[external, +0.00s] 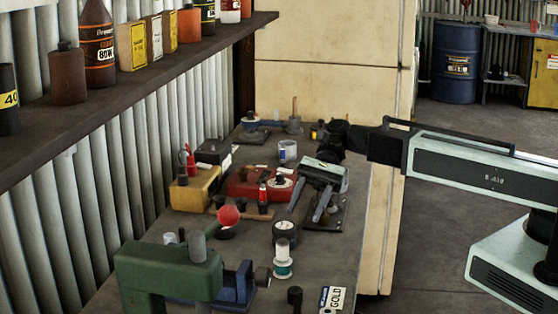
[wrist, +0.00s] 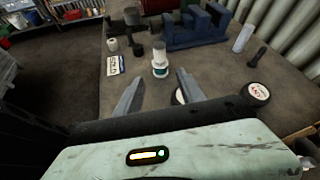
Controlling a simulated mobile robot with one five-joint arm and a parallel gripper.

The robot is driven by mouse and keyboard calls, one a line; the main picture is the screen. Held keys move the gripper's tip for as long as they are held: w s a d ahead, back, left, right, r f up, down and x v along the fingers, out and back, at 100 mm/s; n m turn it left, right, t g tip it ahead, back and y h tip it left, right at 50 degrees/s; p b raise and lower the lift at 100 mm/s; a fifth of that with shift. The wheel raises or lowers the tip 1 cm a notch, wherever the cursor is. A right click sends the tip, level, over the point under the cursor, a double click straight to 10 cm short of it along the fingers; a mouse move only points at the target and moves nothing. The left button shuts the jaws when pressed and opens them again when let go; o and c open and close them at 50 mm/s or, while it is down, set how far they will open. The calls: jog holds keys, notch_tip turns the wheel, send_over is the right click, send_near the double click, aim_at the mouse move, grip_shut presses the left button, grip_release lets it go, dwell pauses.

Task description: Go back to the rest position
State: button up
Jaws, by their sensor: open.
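My gripper (external: 304,214) is open over the workbench (external: 345,240), with its two grey fingers apart and pointing down toward the near end of the bench. My arm reaches in from the right. In the wrist view my gripper (wrist: 160,80) shows both fingers spread with nothing held between them. A white and green spool (wrist: 160,60) stands on the bench just beyond the fingertips. In the external view the spool (external: 283,262) stands nearer the camera than the fingers. I cannot tell the fingers' exact height above the bench.
A red box (external: 245,183) and a yellow box (external: 195,190) lie left of my gripper. A shelf (external: 130,85) of bottles runs along the left wall. Open floor lies right.

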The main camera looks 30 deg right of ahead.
jog(key=w+d+n+t+h+p, duration=0.2)
jog(key=d+n+p, duration=0.1)
jog(key=d, duration=0.8)
jog(key=w+d+n+t+h+p, duration=0.1)
jog(key=w+d+n+p, duration=0.15)
jog(key=d, duration=0.85)
jog(key=w+d+f+n+t+h+b, duration=0.3)
jog(key=d+f+h+b, duration=0.4)
jog(key=d+f, duration=0.7)
jog(key=d+n+b, duration=0.1)
jog(key=d+b, duration=0.1)
jog(key=d, duration=0.2)
jog(key=shift+w+d+f+h, duration=0.15)
jog(key=shift+w+f+h, duration=0.05)
jog(key=shift+f+h, duration=0.2)
